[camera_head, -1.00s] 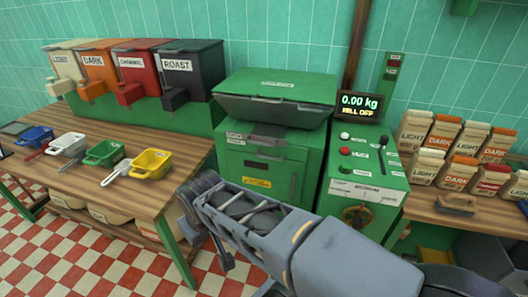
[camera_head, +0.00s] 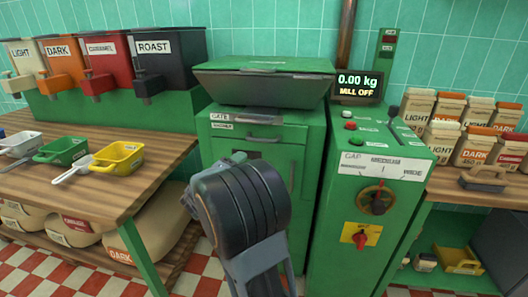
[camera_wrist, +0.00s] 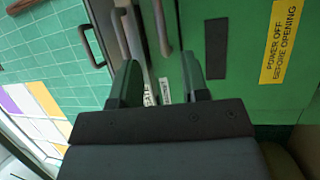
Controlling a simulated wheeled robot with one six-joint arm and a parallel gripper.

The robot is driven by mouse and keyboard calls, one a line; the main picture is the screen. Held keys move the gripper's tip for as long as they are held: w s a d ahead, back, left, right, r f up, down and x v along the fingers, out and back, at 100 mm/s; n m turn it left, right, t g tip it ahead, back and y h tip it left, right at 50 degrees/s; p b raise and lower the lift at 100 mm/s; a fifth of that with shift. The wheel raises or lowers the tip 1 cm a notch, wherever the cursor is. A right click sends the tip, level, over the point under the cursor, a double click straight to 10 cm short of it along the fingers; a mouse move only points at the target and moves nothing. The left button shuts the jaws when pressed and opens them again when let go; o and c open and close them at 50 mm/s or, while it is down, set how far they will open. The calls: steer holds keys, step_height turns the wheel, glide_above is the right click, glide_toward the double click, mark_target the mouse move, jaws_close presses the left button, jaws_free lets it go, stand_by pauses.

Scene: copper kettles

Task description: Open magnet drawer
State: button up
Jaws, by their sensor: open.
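The green mill cabinet (camera_head: 306,150) stands ahead of me. Near its top is the magnet drawer, with a small white label (camera_head: 222,126) and a bar handle (camera_head: 264,138). The drawer looks shut. The gate label (camera_head: 220,116) is just above it. In the wrist view, turned on its side, the drawer handle (camera_wrist: 161,28) lies ahead of and between the fingers' directions. My gripper (camera_wrist: 160,78) is open and empty, facing the cabinet front, with the labels showing between its fingers. In the head view my wrist hides the fingertips and part of the lower front.
A dark hopper (camera_head: 262,84) overhangs the drawer. A green control box (camera_head: 375,190) with a knob and red switch stands close on the right. A wooden table (camera_head: 120,185) with scoops is at left. The display (camera_head: 358,87) reads 0.00 kg, MILL OFF.

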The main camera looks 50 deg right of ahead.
mark_target(264, 140)
steer(key=d, duration=0.4)
steer(key=w+d+r, duration=0.1)
steer(key=d, duration=0.4)
steer(key=w+d+r, duration=0.1)
steer(key=d, duration=0.3)
steer(key=shift+w+d+r, duration=0.1)
steer(key=shift+w+d, duration=0.15)
jaws_close()
